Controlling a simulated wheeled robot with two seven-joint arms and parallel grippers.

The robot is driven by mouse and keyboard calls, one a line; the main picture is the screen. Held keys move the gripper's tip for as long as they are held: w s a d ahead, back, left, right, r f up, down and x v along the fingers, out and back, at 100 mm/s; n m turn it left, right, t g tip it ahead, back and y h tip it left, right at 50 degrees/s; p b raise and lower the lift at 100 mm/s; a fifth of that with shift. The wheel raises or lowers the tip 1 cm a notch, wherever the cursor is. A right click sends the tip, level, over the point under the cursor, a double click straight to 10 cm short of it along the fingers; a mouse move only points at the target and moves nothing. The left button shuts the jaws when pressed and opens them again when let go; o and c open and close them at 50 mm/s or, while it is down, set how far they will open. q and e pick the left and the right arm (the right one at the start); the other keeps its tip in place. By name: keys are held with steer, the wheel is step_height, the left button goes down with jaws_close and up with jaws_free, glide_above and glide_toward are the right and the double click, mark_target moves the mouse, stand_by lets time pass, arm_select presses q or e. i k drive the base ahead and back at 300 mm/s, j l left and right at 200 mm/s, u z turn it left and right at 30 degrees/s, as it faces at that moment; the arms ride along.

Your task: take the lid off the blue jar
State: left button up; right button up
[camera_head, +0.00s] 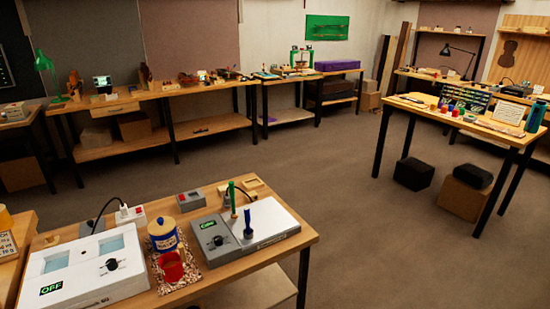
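The blue jar (164,241) stands upright on a speckled mat on the near workbench at the lower left. It has a pale label band, and its cream lid (161,225) with a small knob sits on top. A red cup (172,268) stands just in front of the jar, close to it, and covers part of its lower side. Neither of my grippers is in view.
A white box with an OFF display (84,269) is left of the jar. A grey and white device with green and blue upright handles (249,233) is to the right. A small grey box (190,200) lies behind. The bench's front right (290,255) is clear.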

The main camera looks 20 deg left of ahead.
mark_target(162, 226)
steer(key=u, duration=1.4)
